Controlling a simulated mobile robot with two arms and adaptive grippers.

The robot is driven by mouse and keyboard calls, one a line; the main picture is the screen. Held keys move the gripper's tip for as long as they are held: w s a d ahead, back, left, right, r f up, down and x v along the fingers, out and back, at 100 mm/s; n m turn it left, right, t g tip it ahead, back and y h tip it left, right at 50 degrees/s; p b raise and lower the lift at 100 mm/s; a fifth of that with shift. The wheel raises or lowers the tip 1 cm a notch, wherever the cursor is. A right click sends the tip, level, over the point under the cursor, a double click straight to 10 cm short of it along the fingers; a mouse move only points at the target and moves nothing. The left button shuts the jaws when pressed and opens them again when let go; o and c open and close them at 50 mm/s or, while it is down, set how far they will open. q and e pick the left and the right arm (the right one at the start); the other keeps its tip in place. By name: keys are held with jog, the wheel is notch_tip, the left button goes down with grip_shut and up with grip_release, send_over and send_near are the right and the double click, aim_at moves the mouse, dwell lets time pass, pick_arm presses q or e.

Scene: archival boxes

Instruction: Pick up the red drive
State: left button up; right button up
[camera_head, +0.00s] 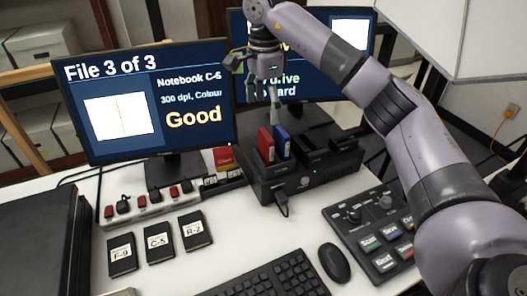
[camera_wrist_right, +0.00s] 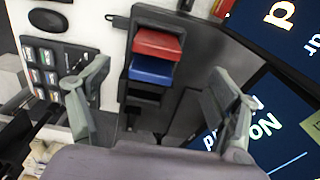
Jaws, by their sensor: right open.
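The red drive (camera_head: 265,145) stands upright in a slot of the black dock (camera_head: 300,181), beside the blue drive (camera_head: 282,143). In the right wrist view the red drive (camera_wrist_right: 157,44) lies beyond the fingertips, with the blue drive (camera_wrist_right: 151,70) nearer. My right gripper (camera_head: 262,84) is above the dock, in front of the right monitor, apart from the drives. In the wrist view its fingers (camera_wrist_right: 160,95) are spread, with nothing between them. My left gripper is not in view.
Two monitors (camera_head: 150,104) stand behind the dock. Three labelled black items (camera_head: 159,243) lie at the left. A keyboard (camera_head: 262,280), mouse (camera_head: 334,262) and control panel (camera_head: 375,228) fill the front. A power strip (camera_head: 150,203) and a red-yellow item (camera_head: 223,158) sit near the left monitor.

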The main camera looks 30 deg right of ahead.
aim_at(266, 147)
notch_tip(266, 147, down, 7)
jog(key=shift+d+r, duration=0.1)
jog(key=shift+s+f+p, duration=0.2)
jog(key=shift+f+p, duration=0.35)
jog(key=shift+f, duration=2.45)
jog(key=c, duration=1.4)
